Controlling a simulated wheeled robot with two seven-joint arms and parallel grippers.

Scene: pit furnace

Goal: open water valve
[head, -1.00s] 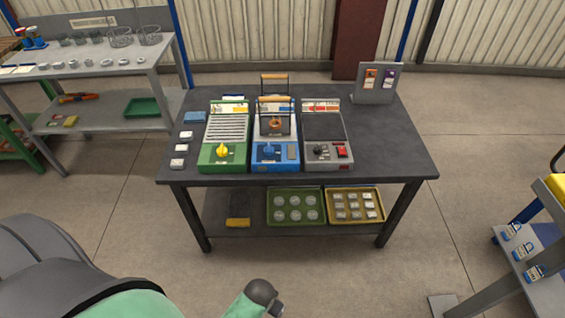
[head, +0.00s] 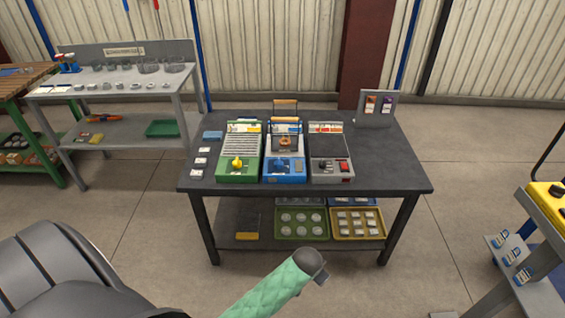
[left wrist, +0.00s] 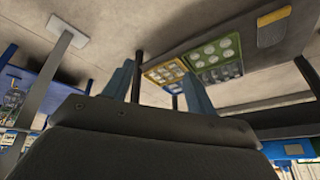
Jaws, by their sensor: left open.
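A blue unit (head: 285,170) stands in the middle of three units on the dark table, with a blue knob (head: 279,167) on its front; I cannot read whether this is the water valve. My left gripper (head: 321,275) is at the end of a green-sleeved arm, low in the head view, in front of the table and apart from the units. In the left wrist view its two blue-grey fingers (left wrist: 158,88) stand apart with nothing held between them. The knob does not show in the left wrist view. My right gripper is not in view.
A green unit (head: 239,165) with a yellow knob is left of the blue one, a grey unit (head: 331,171) with a red switch right. The table (head: 395,170) has a lower shelf with green (head: 301,236) and yellow trays (head: 371,236). A cart (head: 540,265) stands at right.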

